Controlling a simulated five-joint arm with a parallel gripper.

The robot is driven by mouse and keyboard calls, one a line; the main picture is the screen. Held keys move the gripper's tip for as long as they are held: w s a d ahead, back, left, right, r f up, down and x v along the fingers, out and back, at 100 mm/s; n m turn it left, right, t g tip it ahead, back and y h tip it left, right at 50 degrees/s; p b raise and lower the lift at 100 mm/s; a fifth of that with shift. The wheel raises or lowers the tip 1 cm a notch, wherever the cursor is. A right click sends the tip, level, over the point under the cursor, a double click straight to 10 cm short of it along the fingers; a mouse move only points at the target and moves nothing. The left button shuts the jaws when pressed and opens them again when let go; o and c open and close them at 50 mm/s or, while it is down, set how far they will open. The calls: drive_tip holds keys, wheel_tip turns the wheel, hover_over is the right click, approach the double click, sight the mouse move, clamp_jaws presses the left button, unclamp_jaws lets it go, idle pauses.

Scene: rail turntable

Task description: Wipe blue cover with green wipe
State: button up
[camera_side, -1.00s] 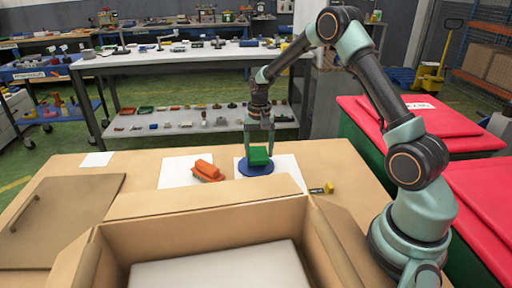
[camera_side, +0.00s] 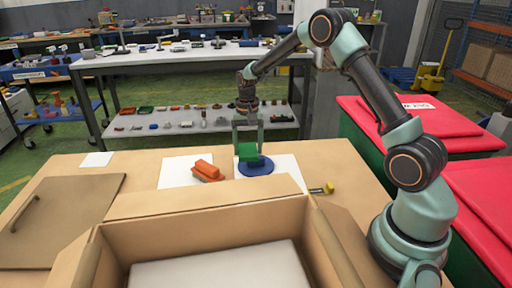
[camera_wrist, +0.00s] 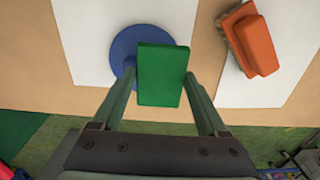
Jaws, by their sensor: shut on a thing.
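The green wipe (camera_side: 247,152) is a small green block held upright between the two fingers of my gripper (camera_side: 248,147). The wrist view shows the wipe (camera_wrist: 161,75) as a green rectangle, with a finger on each side. The blue cover (camera_side: 261,170) is a flat round disc on a white sheet. In the wrist view the wipe hides the right part of the cover (camera_wrist: 122,46). The wipe is over the cover's left part in the side view; I cannot tell whether it touches.
An orange brush (camera_side: 207,170) lies on another white sheet (camera_side: 171,172), left of the cover. An open cardboard box (camera_side: 316,235) stands in front. A brown board (camera_side: 62,215) with a handle lies at the left.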

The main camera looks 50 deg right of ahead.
drive_tip(key=shift+r, duration=3.3)
drive_tip(key=shift+s+a+r, duration=0.15)
drive_tip(key=shift+a, duration=0.05)
drive_tip(key=s+a+r+n, duration=0.2)
drive_tip(key=s+a+n, duration=0.2)
drive_tip(key=s+a, duration=0.2)
drive_tip(key=s+a+r+n, duration=0.3)
drive_tip(key=s+a+n, duration=0.2)
drive_tip(key=s, duration=0.3)
drive_tip(key=shift+s+a+r, duration=0.3)
drive_tip(key=shift+a+r, duration=0.05)
drive_tip(key=shift+a, duration=0.05)
